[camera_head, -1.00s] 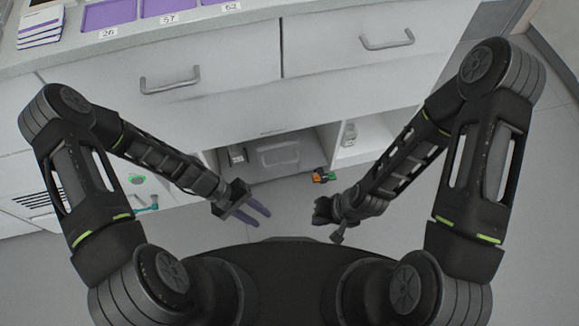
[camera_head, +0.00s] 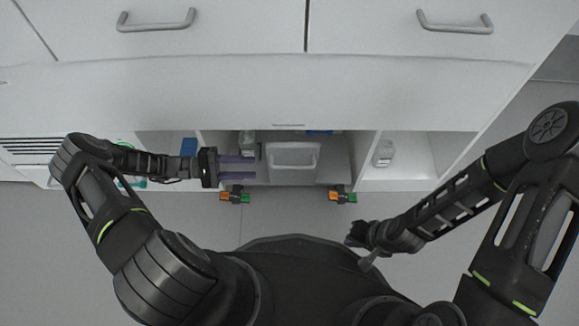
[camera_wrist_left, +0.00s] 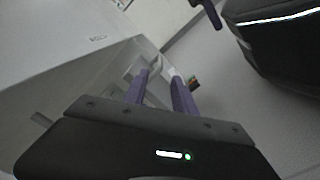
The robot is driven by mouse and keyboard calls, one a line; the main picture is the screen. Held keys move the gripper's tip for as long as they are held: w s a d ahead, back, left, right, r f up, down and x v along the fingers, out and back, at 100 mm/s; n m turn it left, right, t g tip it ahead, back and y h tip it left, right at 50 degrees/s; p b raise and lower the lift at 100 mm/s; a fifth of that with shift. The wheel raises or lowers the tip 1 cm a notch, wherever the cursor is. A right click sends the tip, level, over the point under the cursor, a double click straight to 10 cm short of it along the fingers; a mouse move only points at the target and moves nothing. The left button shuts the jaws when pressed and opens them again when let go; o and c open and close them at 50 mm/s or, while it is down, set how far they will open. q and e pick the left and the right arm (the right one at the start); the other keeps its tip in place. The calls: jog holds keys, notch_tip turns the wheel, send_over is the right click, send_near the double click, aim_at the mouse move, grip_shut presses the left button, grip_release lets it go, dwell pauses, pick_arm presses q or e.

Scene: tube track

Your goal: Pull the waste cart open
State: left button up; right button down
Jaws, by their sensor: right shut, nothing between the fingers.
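The waste cart (camera_head: 330,170) is a low grey-white unit in the middle bay under the counter, with orange-and-green casters (camera_head: 342,193) at its front corners. A pale bin (camera_head: 293,157) stands in it. My left gripper (camera_head: 254,166) is open, its two purple fingers pointing right across the cart's left front area. In the left wrist view its fingers (camera_wrist_left: 162,78) are apart, with pale cart or bin edges beyond them; I cannot tell whether they touch. My right gripper (camera_head: 352,238) is shut and empty over the floor, right of centre, away from the cart.
Drawers with metal handles (camera_head: 155,20) run above the bay. A bottle (camera_head: 383,153) stands in the open right bay, and a blue item (camera_head: 189,147) shows in the left one. A vented white unit (camera_head: 50,150) is at far left. Floor before the cart is clear.

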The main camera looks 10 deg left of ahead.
aim_at(288, 167)
pick_arm(q)
jog(key=shift+d, duration=0.15)
jog(key=b+x, duration=0.1)
jog(key=x, duration=1.1)
jog(key=shift+b, duration=0.35)
jog(key=shift+c, duration=0.3)
jog(key=c, duration=0.6)
jog(key=shift+s+f, duration=0.1)
grip_shut()
